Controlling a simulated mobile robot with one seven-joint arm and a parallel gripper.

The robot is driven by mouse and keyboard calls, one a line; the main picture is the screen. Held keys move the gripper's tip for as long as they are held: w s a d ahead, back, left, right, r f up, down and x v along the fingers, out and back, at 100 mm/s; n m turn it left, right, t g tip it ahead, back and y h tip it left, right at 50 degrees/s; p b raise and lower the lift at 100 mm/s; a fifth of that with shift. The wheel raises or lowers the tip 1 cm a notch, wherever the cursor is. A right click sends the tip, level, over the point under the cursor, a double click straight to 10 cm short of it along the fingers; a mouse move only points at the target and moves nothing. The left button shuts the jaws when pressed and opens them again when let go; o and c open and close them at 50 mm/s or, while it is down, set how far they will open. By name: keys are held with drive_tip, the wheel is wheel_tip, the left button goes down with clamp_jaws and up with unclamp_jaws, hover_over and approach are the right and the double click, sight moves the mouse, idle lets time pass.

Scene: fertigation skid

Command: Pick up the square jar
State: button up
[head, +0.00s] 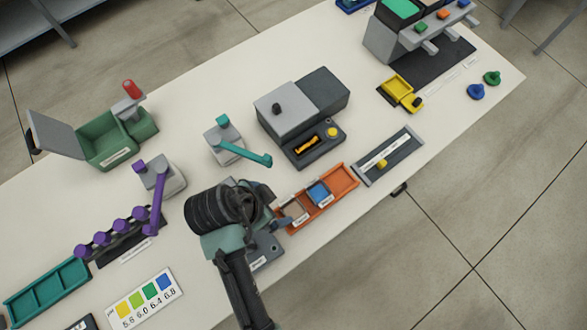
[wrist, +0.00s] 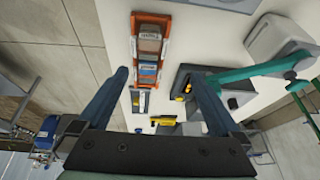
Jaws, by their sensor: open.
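The orange tray (head: 343,197) lies near the table's front edge, and it also shows in the wrist view (wrist: 136,47). It holds a square blue-topped item (head: 319,193) in the middle compartment and a beige-brown square item (head: 295,211) in the compartment nearest my gripper. Both show in the wrist view, the brown one (wrist: 150,40) above the blue one (wrist: 148,70). I cannot tell for certain which is the square jar. My gripper (wrist: 158,76) is open and empty; its two fingers stand apart. In the head view it is just left of the tray and partly hides that end.
A grey machine (head: 285,105) with a yellow knob stands behind the tray. A teal-armed post (head: 225,140) and a purple-armed post (head: 160,180) stand to the left. A grey tray with a yellow piece (head: 390,157) lies right of the orange tray.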

approach(299, 211)
drive_tip(key=shift+g, duration=0.3)
drive_tip(key=shift+w+p+x, duration=0.15)
drive_tip(key=shift+p+x, duration=0.1)
drive_tip(key=shift+x, duration=1.05)
drive_tip(key=shift+w+p+x, duration=0.15)
drive_tip(key=shift+p+x, duration=0.1)
drive_tip(key=shift+x, duration=1.05)
drive_tip(key=shift+r, duration=0.1)
drive_tip(key=shift+c, duration=0.3)
drive_tip(key=c, duration=1)
drive_tip(key=shift+r, duration=0.1)
drive_tip(key=shift+c, duration=0.2)
